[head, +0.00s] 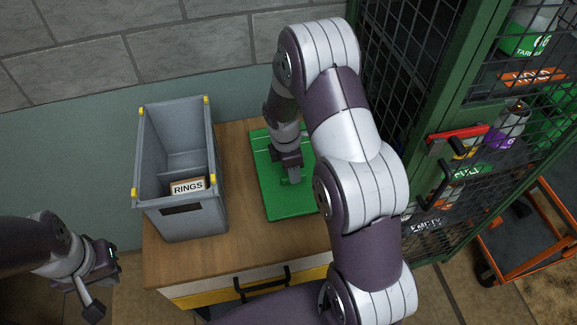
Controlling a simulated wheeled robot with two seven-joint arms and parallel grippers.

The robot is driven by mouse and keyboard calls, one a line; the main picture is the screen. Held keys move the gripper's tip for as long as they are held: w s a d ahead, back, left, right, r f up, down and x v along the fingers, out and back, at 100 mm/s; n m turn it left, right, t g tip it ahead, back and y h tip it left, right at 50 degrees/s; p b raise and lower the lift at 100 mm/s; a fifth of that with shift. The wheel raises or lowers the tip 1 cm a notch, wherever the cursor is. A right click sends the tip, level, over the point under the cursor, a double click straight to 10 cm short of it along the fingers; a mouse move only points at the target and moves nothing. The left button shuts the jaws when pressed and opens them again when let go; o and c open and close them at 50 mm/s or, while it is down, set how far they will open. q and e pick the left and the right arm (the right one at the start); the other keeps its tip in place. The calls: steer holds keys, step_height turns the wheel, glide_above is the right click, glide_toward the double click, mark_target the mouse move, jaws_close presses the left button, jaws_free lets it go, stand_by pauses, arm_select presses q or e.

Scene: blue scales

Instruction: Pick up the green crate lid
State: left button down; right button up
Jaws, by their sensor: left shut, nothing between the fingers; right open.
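The green crate lid (291,204) lies flat on the wooden top of a cabinet, right of the grey bin. My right arm reaches over it from the front right and hides its right side. My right gripper (294,178) is open and points down at the middle of the lid. I cannot tell whether its fingers touch the lid.
A grey bin (183,222) with yellow corners and a "RINGS" card (188,186) stands on the wooden cabinet top (245,255). A green mesh cage (436,135) with a red latch (458,138) stands close at the right. An orange cart (520,260) is at the far right.

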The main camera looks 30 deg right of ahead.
step_height(320, 180, down, 3)
steer(key=shift+s+r, duration=0.15)
steer(key=shift+r, duration=0.05)
steer(key=shift+w+d+f, duration=0.15)
steer(key=shift+w+f, duration=0.05)
steer(key=shift+f, duration=0.15)
steer(key=shift+s+r, duration=0.1)
jaws_close()
stand_by(0.9)
